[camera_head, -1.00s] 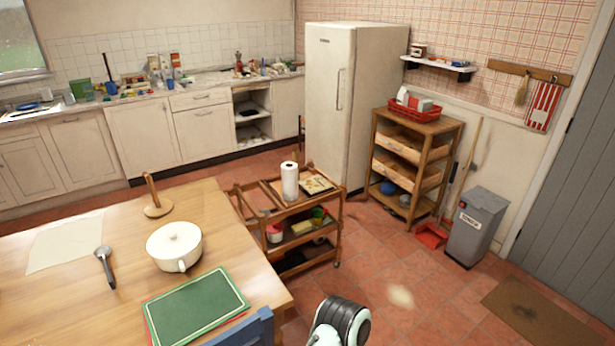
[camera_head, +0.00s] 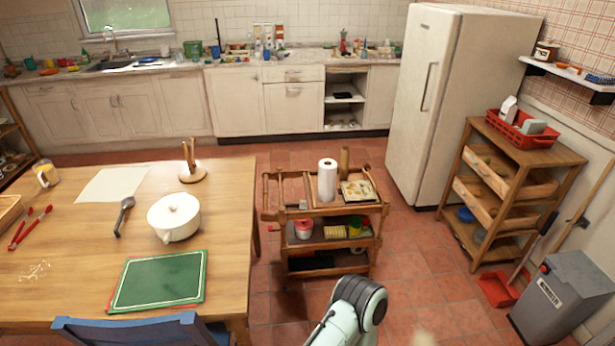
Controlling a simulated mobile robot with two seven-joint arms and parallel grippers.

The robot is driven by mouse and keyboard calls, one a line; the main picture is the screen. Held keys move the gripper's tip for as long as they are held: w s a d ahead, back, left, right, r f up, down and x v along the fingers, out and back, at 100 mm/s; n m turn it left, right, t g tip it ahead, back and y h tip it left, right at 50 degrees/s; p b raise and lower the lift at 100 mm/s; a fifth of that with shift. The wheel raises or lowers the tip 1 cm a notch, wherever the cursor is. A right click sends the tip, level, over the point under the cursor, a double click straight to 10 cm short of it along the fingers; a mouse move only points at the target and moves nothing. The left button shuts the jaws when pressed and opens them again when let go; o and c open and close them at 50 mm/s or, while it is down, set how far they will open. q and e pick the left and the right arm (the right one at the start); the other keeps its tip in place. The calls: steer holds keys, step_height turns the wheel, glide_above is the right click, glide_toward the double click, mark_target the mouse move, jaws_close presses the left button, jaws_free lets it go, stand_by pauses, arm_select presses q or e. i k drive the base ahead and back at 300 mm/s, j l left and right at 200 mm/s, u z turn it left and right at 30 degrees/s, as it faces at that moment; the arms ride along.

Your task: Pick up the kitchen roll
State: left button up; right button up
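The white kitchen roll (camera_head: 327,180) stands upright on the top of a wooden trolley (camera_head: 322,210) near the middle of the view. A brown cylindrical thing stands just behind it to the right, and a patterned flat item (camera_head: 358,191) lies beside it on the trolley top. Part of one of my arms shows at the bottom centre, in front of the trolley and apart from it. Neither gripper is in view.
A wooden table (camera_head: 60,235) fills the left, with a white pot (camera_head: 174,217), a green board (camera_head: 158,281) and a blue chair (camera_head: 130,331) in front. The fridge (camera_head: 460,100) stands behind right. A shelf unit (camera_head: 520,165) and grey bin (camera_head: 562,300) are right. Floor around the trolley's front right is clear.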

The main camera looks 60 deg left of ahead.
mark_target(328, 167)
steer(key=i+j+u, duration=0.15)
steer(key=i+u, duration=0.55)
steer(key=u, duration=0.2)
steer(key=i+l+u, duration=0.1)
steer(key=i+u, duration=0.35)
steer(key=i+j+u, duration=0.15)
steer(key=i+u, duration=0.25)
steer(key=i+j+u, duration=0.1)
steer(key=i+u, duration=0.15)
steer(key=u, duration=0.15)
steer(key=i+u, duration=0.4)
steer(key=i+z, duration=0.1)
steer(key=z, duration=0.35)
steer(key=i+z, duration=0.1)
steer(key=z, duration=0.3)
steer(key=i+z, duration=0.1)
steer(key=z, duration=9.35)
steer(key=i+j, duration=0.05)
